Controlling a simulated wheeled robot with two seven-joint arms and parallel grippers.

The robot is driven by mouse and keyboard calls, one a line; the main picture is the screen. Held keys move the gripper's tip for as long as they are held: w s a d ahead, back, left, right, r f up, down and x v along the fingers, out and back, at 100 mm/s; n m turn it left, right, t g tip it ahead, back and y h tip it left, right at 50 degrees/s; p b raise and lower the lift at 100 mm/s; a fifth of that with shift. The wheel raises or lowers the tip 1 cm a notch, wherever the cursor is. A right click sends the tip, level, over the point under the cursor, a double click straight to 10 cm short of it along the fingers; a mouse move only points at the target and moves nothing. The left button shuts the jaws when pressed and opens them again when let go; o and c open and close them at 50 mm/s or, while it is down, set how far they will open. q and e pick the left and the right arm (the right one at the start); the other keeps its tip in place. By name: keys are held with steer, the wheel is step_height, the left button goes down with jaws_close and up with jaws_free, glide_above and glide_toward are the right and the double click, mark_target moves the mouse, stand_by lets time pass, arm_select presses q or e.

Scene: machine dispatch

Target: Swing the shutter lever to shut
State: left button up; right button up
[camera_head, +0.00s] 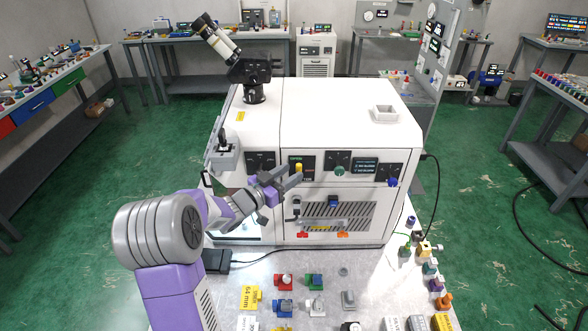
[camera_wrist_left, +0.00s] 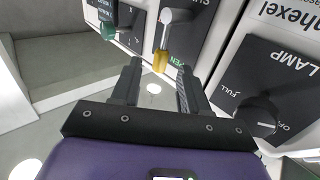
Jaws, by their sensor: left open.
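The shutter lever (camera_wrist_left: 164,32) is a silvery arm with a yellow tip on a black panel in the left wrist view. Its tip points toward the green OPEN label, which my gripper partly hides. In the head view the yellow tip of the shutter lever (camera_head: 299,167) shows on the front of the white machine (camera_head: 335,115). My left gripper (camera_wrist_left: 160,74) is open, its two fingers on either side of the yellow tip and seemingly just short of it. In the head view my left gripper (camera_head: 291,180) is close to the machine's front panel.
A black lamp knob (camera_wrist_left: 258,114) is on the panel right of the fingers in the wrist view. A green-knobbed panel (camera_head: 339,168) and a display (camera_head: 368,167) are right of the lever. Several small coloured parts (camera_head: 315,280) stand on the table below.

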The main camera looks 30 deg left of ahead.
arm_select(q)
steer(key=shift+x, duration=1)
steer(key=shift+c, duration=0.2)
jaws_close()
